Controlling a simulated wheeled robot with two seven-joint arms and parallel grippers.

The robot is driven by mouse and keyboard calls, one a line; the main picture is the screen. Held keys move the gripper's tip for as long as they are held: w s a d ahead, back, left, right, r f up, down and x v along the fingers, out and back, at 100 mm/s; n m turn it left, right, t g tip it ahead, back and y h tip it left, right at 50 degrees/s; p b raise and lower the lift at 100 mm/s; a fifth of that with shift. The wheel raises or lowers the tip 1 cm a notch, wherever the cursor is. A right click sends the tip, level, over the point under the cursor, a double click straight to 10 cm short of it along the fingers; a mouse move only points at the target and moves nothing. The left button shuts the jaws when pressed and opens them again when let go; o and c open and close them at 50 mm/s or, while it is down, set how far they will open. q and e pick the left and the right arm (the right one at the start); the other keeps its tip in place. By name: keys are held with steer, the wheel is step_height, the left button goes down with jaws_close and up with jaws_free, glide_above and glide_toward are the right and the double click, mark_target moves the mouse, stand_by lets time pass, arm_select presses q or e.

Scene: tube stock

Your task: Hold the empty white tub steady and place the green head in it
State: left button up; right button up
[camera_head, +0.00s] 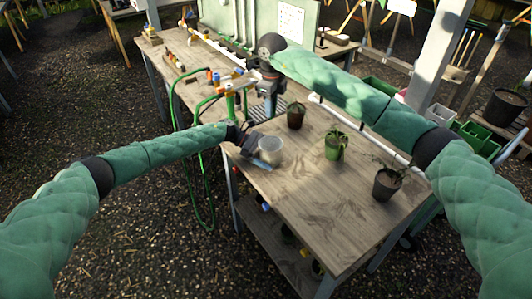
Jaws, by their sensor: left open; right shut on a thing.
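My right gripper (268,88) is farther back, above the bench beside the hose fittings, and points down. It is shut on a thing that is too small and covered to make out. I cannot pick out the green head for certain among the green parts there.
A green hose (188,165) hangs at the left edge. Small coloured fittings (212,77) line the back part.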

arm_select(q)
steer(key=c, duration=1.1)
steer(key=shift+o, duration=0.2)
arm_select(e)
step_height(320, 180, down, 13)
stand_by(1.1)
steer(key=shift+r, duration=0.1)
steer(key=o, duration=1)
step_height(320, 180, up, 12)
arm_select(q)
steer(key=o, duration=1.1)
steer(key=shift+c, duration=0.2)
